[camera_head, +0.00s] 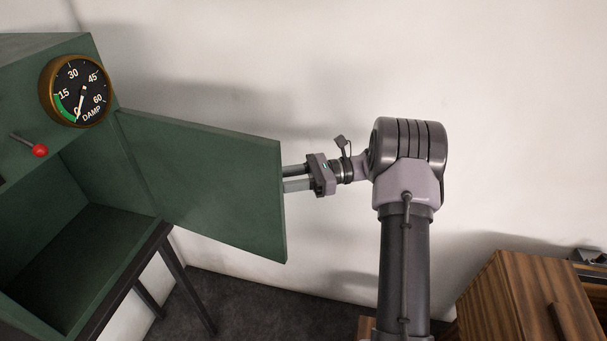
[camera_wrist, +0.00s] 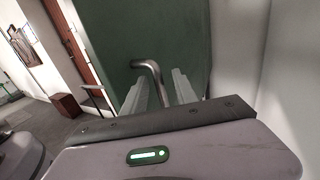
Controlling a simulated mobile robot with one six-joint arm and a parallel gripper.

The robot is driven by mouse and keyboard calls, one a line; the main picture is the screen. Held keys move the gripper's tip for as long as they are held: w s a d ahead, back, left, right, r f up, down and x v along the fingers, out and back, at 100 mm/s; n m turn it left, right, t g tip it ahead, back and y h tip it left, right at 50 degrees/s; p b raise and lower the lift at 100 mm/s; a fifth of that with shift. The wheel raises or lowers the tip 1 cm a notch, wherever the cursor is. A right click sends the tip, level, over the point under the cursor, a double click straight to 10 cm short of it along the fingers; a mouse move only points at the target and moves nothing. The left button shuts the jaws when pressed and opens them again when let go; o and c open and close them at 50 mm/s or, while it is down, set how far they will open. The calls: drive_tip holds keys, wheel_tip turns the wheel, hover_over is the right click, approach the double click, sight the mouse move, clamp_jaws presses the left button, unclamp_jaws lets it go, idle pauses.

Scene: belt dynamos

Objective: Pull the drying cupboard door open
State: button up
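The green drying cupboard (camera_head: 100,212) stands at the left in the head view. Its door (camera_head: 205,180) is swung wide open, showing the empty-looking interior. My gripper (camera_head: 290,177) is beside the door's free edge, its two fingers apart. In the wrist view, a bent metal handle (camera_wrist: 154,72) stands out from the green door face (camera_wrist: 125,45). The handle lies between my two open fingers (camera_wrist: 160,88), and I see no clear clamping on it. The handle is hidden behind the door in the head view.
A damp gauge (camera_head: 80,90) and a red-knobbed lever (camera_head: 38,150) are on the cupboard front. A wooden cabinet (camera_head: 500,300) stands at the lower right. A white wall (camera_head: 510,120) is behind my arm. Dark floor (camera_head: 250,305) shows below the door.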

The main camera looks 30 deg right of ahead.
drive_tip(key=p+v, duration=0.2)
drive_tip(key=v, duration=1.4)
drive_tip(key=shift+s, duration=0.1)
